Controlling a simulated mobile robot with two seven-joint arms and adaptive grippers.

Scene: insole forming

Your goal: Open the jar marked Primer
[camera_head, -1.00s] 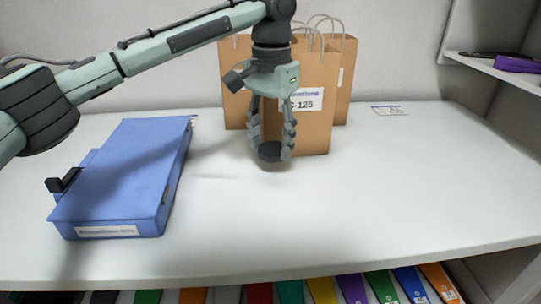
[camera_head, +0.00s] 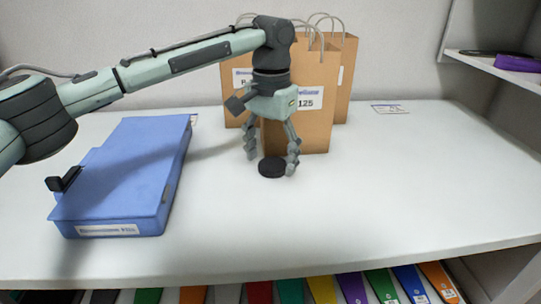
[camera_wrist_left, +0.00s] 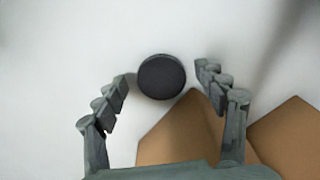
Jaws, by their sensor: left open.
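A round black disc (camera_head: 272,167), which looks like a jar lid, appears to rest flat on the white table in front of the paper bags. It also shows in the left wrist view (camera_wrist_left: 161,77) between the finger pads, with gaps on both sides. My left gripper (camera_head: 272,163) points down over it, open, with its fingers spread on either side; it also shows in the left wrist view (camera_wrist_left: 165,92). No jar body and no Primer marking can be made out. My right gripper is not in view.
Brown paper bags (camera_head: 318,124) with labels stand close behind my left gripper. A blue binder (camera_head: 120,185) lies on the left of the table (camera_head: 340,220). A small card (camera_head: 389,110) lies at the back right. The table's middle and right are clear.

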